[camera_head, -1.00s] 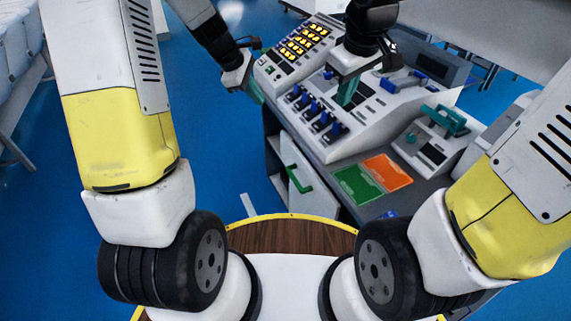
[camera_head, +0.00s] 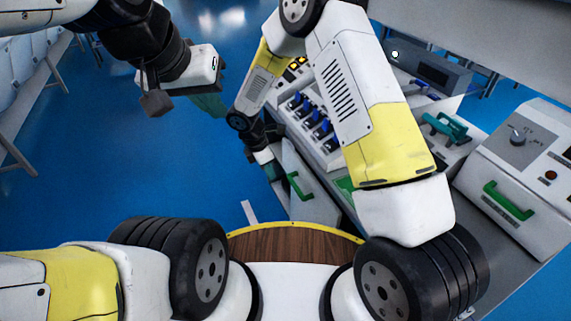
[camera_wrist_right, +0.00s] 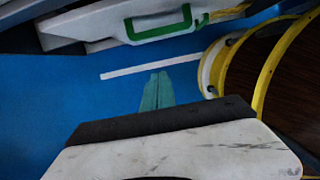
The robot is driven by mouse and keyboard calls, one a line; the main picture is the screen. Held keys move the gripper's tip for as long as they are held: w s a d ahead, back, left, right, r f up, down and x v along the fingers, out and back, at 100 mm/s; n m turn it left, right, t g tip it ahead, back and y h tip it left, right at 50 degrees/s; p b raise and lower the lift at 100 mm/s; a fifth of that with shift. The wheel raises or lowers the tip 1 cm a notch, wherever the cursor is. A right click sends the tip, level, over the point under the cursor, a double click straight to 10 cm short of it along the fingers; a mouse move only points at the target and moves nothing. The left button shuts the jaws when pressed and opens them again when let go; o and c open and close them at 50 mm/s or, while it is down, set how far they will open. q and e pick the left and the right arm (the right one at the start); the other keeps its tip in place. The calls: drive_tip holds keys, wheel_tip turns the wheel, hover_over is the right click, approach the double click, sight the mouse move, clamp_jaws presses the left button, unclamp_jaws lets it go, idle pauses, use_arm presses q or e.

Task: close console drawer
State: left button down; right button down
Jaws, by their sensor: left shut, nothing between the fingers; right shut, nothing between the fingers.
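The console drawer (camera_head: 300,163) has a pale front with a green handle (camera_head: 297,186), low on the console in the head view. It also shows at the top of the right wrist view (camera_wrist_right: 110,28), with its handle (camera_wrist_right: 158,27) facing me. How far it stands out is not clear. My right gripper (camera_head: 271,170) is shut and empty, just left of the drawer front. Its teal fingers (camera_wrist_right: 157,90) lie together in the wrist view, apart from the handle. My left gripper (camera_head: 210,104) is shut and empty, in the air left of the console.
The console top carries blue switches (camera_head: 312,122) and a teal-handled unit (camera_head: 445,127). A white box (camera_head: 515,160) with a green handle stands at the right. My right arm covers part of the console. Blue floor (camera_head: 190,175) lies clear at the left.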

drive_tip(key=w+d+f, duration=0.3)
drive_tip(key=d+f, duration=0.2)
drive_tip(key=f, duration=0.3)
drive_tip(key=shift+d+f, duration=0.35)
drive_tip(key=shift+w+d, duration=0.4)
drive_tip(key=shift+d, duration=0.35)
drive_tip(key=shift+w+d, duration=0.35)
drive_tip(key=shift+d, duration=0.45)
drive_tip(key=shift+w+d, duration=0.4)
drive_tip(key=shift+d, duration=0.35)
